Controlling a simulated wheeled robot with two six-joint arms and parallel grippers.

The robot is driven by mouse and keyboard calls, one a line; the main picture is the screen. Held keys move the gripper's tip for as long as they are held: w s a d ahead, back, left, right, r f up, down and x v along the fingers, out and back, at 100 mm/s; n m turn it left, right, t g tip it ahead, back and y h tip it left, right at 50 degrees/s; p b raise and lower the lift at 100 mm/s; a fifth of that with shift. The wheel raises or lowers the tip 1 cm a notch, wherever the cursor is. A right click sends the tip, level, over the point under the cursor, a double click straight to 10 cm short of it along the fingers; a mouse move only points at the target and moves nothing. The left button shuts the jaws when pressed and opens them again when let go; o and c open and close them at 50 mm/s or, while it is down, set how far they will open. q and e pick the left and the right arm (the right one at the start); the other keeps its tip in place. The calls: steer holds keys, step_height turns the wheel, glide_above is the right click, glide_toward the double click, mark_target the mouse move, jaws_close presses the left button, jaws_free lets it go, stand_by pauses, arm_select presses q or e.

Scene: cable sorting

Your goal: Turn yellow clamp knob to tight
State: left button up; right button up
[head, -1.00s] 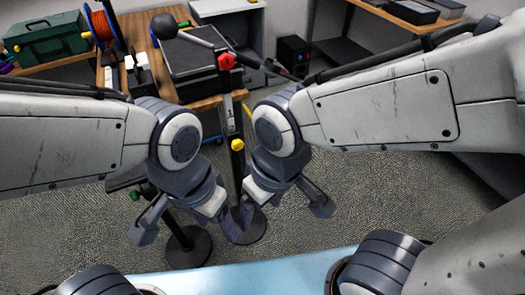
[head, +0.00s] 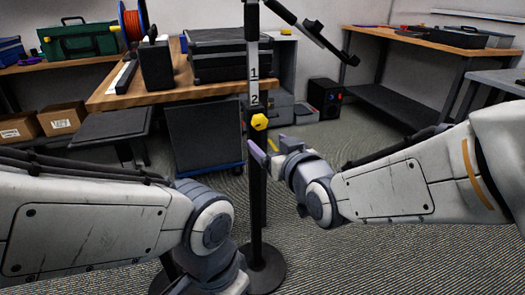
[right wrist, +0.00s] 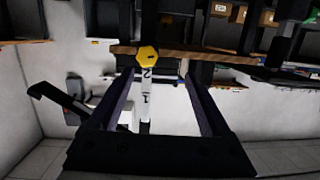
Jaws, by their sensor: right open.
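The yellow clamp knob (head: 259,122) sits on a black upright pole (head: 258,200), just below a white scale marked 1 and 2 (head: 254,85). My right gripper (head: 264,152) is open, close to the pole and a little below the knob in the head view. In the right wrist view the knob (right wrist: 147,56) shows beyond the open fingertips, nearer the left finger. The fingers look apart from the knob. My left wrist shows low in the head view, and its fingers are out of the frame.
A workbench (head: 150,95) with black cases stands behind. Cardboard boxes (head: 62,119) sit on a shelf at left. The carpet right of the pole is open.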

mark_target(261, 125)
arm_select(q)
step_height(261, 125, down, 5)
steer(key=b, duration=0.3)
arm_select(e)
steer(key=w+p, duration=0.2)
steer(key=p, duration=0.2)
steer(key=w+t+p, duration=0.1)
steer(key=w+p, duration=0.1)
steer(key=p, duration=0.2)
steer(key=w+f+t+p, duration=0.1)
steer(key=w+p, duration=0.1)
steer(key=p, duration=0.3)
steer(key=shift+w, duration=0.15)
steer(key=x, duration=0.2)
steer(key=b+x, duration=0.1)
steer(key=shift+w+a+f, duration=0.15)
steer(key=shift+w+f, duration=0.15)
steer(key=shift+w, duration=0.1)
arm_select(q)
step_height(261, 125, up, 12)
arm_select(e)
steer(key=shift+w+a+r, duration=0.1)
steer(key=shift+w+a, duration=0.15)
steer(key=shift+w, duration=0.45)
arm_select(q)
steer(key=shift+f, duration=0.1)
